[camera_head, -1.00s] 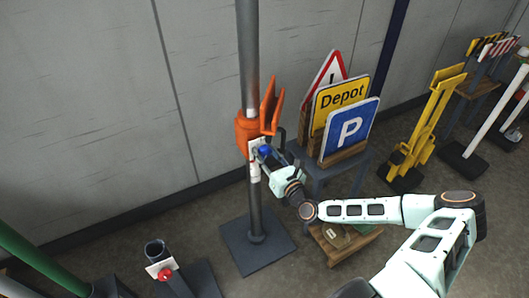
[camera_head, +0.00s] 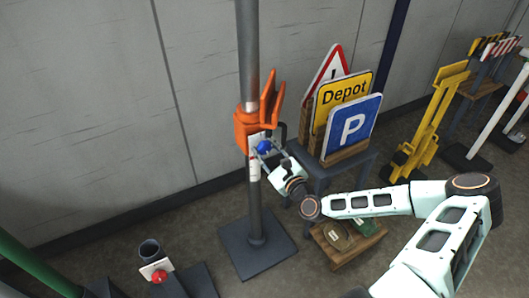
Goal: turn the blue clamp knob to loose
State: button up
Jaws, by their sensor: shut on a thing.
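The blue clamp knob (camera_head: 264,146) sits on the front of an orange clamp bracket (camera_head: 245,130), which is fixed around a grey upright pole (camera_head: 250,60). A white label plate (camera_head: 254,143) is behind the knob. My gripper (camera_head: 268,149) reaches in from the lower right with its fingers at the knob and is shut on it. The fingers partly cover the knob and the plate, so the knob's exact turn position cannot be read.
A stand with a Depot sign (camera_head: 342,93), a blue P sign (camera_head: 352,128) and a red triangle sign (camera_head: 328,68) is close on the right. A socket with a red knob (camera_head: 159,277) is at the lower left. Yellow stand (camera_head: 428,120) is further right.

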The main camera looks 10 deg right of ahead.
jog(key=n+b, duration=0.1)
jog(key=n, duration=0.3)
jog(key=shift+f+n+b, duration=0.15)
jog(key=shift+n+b, duration=0.25)
jog(key=n+b, duration=0.1)
jog(key=n, duration=0.2)
jog(key=shift+n, duration=0.3)
jog(key=n+b, duration=0.1)
jog(key=n, duration=0.3)
jog(key=shift+n+b, duration=0.3)
jog(key=n+b, duration=0.1)
jog(key=n, duration=0.3)
jog(key=shift+n+b, duration=0.3)
jog(key=shift+b, duration=0.1)
jog(key=n+b, duration=0.2)
jog(key=n, duration=0.2)
jog(key=shift+b, duration=0.3)
jog(key=n+b, duration=0.2)
jog(key=n, duration=0.2)
jog(key=shift+b, duration=0.4)
jog(key=n+b, duration=0.7)
jog(key=shift+r, duration=0.2)
jog(key=shift+n, duration=0.3)
